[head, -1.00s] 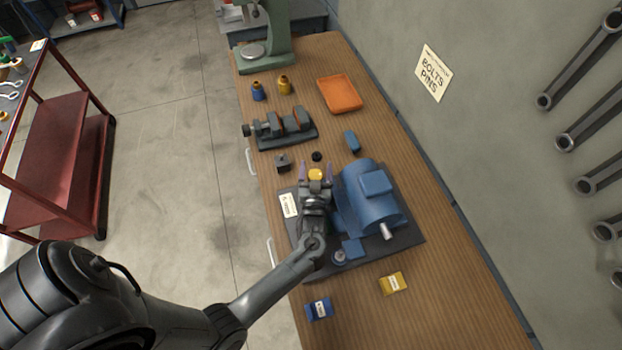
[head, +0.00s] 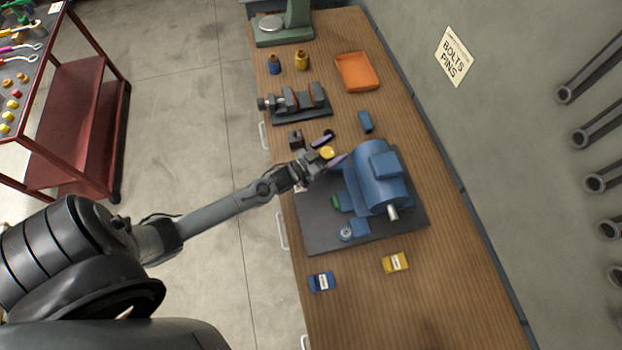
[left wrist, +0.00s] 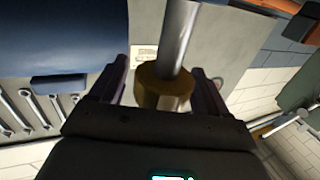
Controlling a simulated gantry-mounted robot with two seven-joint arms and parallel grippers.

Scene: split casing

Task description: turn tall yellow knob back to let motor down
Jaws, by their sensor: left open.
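The yellow knob (head: 327,152) shows at the left rear corner of the motor's dark base plate. My left gripper (head: 330,149) is open, with one purple finger on each side of the knob. In the left wrist view the knob (left wrist: 163,90) sits on a grey shaft between the two fingers (left wrist: 160,92); I cannot tell whether either finger touches it. The blue motor (head: 378,180) stands on the base plate (head: 320,238) just right of the gripper. My right gripper is not in view.
A vise (head: 297,102), a small dark block (head: 296,138) and a blue block (head: 366,121) lie behind the plate. An orange tray (head: 357,71) is farther back. Blue (head: 321,281) and yellow (head: 396,262) boxes lie in front. The bench's front right is clear.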

